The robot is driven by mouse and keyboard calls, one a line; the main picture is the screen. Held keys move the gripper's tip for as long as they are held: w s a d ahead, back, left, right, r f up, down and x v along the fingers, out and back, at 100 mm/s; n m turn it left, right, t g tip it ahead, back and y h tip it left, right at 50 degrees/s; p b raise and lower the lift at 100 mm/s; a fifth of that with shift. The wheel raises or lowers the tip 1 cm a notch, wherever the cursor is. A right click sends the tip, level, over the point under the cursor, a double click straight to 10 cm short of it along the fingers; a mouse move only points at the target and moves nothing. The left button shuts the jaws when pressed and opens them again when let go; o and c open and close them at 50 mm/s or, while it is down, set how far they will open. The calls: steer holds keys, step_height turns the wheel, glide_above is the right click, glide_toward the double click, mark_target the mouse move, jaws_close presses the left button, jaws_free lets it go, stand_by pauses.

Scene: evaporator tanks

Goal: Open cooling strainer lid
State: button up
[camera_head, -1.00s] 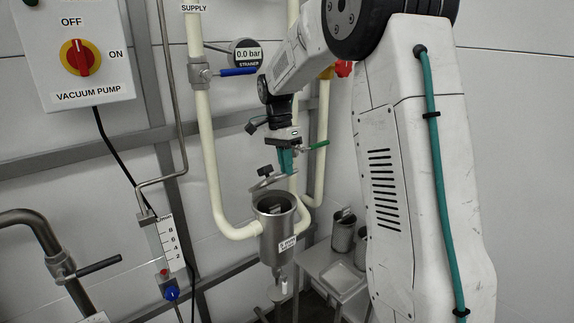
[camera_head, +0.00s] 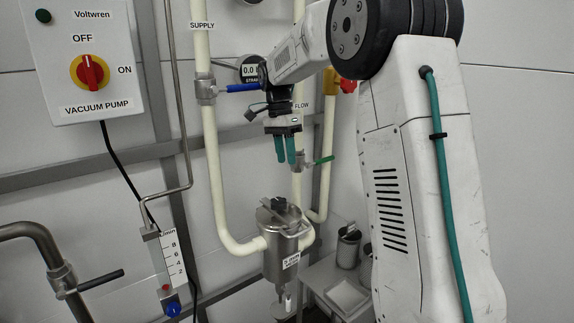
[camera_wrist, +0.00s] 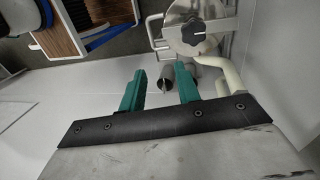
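The cooling strainer (camera_head: 279,262) is a steel cylinder hanging on the pale pipes in the middle of the head view. Its round lid (camera_head: 268,217) lies over its top, with a black knob (camera_head: 280,204) and a metal bar on it. Whether the lid is fully seated I cannot tell. The lid (camera_wrist: 187,47) and its star-shaped knob (camera_wrist: 196,32) also show at the top of the wrist view. My gripper (camera_head: 286,161) hangs above the lid, fingers pointing down and apart from it. In the wrist view my gripper (camera_wrist: 161,72) has its teal fingers apart, with nothing between them.
A shelf at lower right holds a steel cup (camera_head: 348,249) and a tray (camera_head: 347,295). The vacuum pump box (camera_head: 82,60) is at left.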

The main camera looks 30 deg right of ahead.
stand_by(0.5)
steer(key=s+a+n+t, duration=0.1)
steer(key=s+a+n, duration=0.3)
steer(key=s, duration=0.5)
steer(key=s+a+r+n+t, duration=0.1)
steer(key=s+a+n, duration=0.3)
steer(key=s, duration=0.5)
steer(key=s+a+r+n+t, duration=0.1)
steer(key=s+a+n, duration=0.3)
steer(key=s, duration=0.5)
steer(key=shift+s+r+n, duration=0.15)
steer(key=shift+s+n, duration=0.05)
steer(key=shift+n, duration=0.1)
steer(key=s+f+n, duration=0.1)
steer(key=s, duration=0.1)
steer(key=s+a+f+n, duration=0.1)
steer(key=s+f, duration=0.1)
steer(key=s, duration=0.1)
steer(key=s+f+n, duration=0.1)
steer(key=s+n, duration=0.1)
steer(key=shift+s+a+f+t, duration=0.3)
steer(key=shift+f+t, duration=0.1)
steer(key=shift+c, duration=0.6)
steer(key=shift+s+f, duration=0.25)
steer(key=shift+s, duration=0.05)
jaws_close()
